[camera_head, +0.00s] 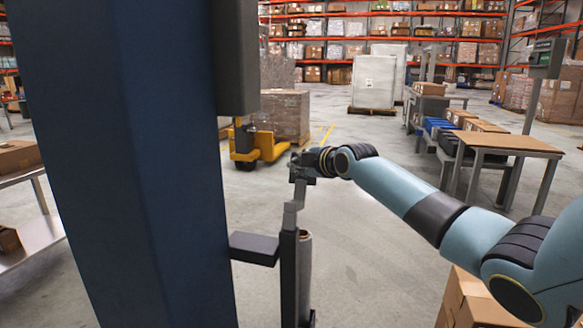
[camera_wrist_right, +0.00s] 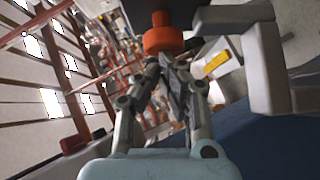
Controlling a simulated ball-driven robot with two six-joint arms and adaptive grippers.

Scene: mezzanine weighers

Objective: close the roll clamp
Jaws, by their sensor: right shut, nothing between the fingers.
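The roll clamp shows in the head view as a grey stepped arm (camera_head: 291,213) on top of a dark upright post (camera_head: 289,275). My right gripper (camera_head: 296,166) is at the arm's upper end, shut and empty. In the right wrist view its fingertips (camera_wrist_right: 168,62) are together just below an orange-red knob (camera_wrist_right: 163,38). I cannot tell whether they touch it. A light grey angled bar (camera_wrist_right: 262,65) lies to the right there. My left gripper is not in view.
A wide dark blue column (camera_head: 140,170) fills the left of the head view, with a dark bracket (camera_head: 254,248) beside the post. A yellow pallet truck (camera_head: 258,146) stands behind. A brown-topped table (camera_head: 508,143) is at right, cardboard boxes (camera_head: 475,300) below my right arm. Open floor lies between.

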